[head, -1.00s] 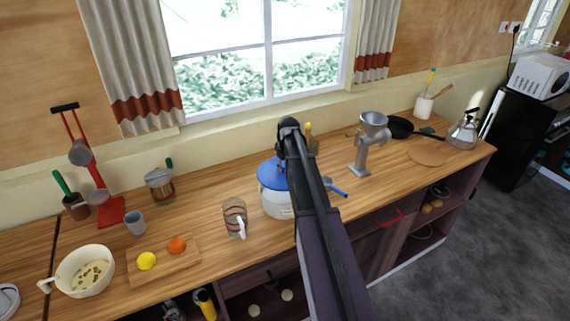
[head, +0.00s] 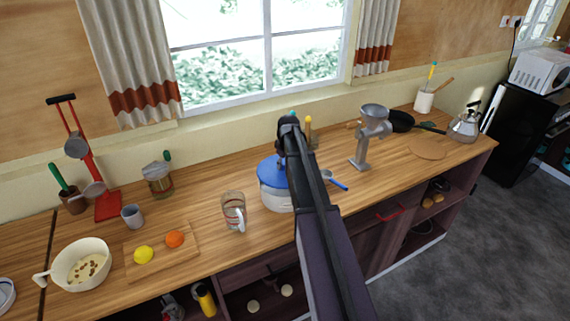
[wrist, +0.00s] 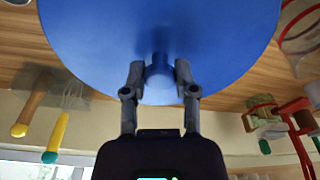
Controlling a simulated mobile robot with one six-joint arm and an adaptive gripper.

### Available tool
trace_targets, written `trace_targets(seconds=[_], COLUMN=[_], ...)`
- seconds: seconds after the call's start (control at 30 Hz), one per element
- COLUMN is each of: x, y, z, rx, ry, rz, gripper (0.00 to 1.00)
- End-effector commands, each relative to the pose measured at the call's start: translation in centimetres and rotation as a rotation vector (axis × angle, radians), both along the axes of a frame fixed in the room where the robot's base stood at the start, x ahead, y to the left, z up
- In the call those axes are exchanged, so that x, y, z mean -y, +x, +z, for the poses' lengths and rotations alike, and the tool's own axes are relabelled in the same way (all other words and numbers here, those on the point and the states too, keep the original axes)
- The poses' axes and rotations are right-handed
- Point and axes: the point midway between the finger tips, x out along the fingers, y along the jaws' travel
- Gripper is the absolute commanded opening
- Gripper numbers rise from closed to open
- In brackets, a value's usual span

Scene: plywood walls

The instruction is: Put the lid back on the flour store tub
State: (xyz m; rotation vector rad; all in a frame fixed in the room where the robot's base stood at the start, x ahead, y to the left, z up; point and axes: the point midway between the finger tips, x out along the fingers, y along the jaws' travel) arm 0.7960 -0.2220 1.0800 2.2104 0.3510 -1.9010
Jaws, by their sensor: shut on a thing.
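The flour store tub (head: 276,200) is a white round tub on the wooden counter, in the middle of the head view, partly behind my arm. A round blue lid (head: 268,172) lies over its mouth, on it or very close above; I cannot tell whether it is fully seated. In the wrist view the lid (wrist: 100,40) fills the upper part and hides the tub. My gripper (wrist: 160,72) is shut on the lid's blue knob, a finger on each side. In the head view my arm mostly covers the gripper.
A glass measuring jug (head: 233,212) stands left of the tub, and a blue-handled utensil (head: 339,185) lies to its right. A metal grinder (head: 367,140) stands farther right. A chopping board (head: 190,252) holds a lemon and an orange. Utensils (wrist: 55,110) stand behind the tub.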

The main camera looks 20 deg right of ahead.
Motion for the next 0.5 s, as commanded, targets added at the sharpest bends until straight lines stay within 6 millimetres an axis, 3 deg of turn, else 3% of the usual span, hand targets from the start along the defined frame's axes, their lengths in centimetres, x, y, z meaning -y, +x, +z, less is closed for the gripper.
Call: trace_targets(seconds=[0.5], x=[-0.1], y=[0.0], z=[-3.5], rx=[0.0], ry=[0.0], rz=[0.001], gripper=[0.0])
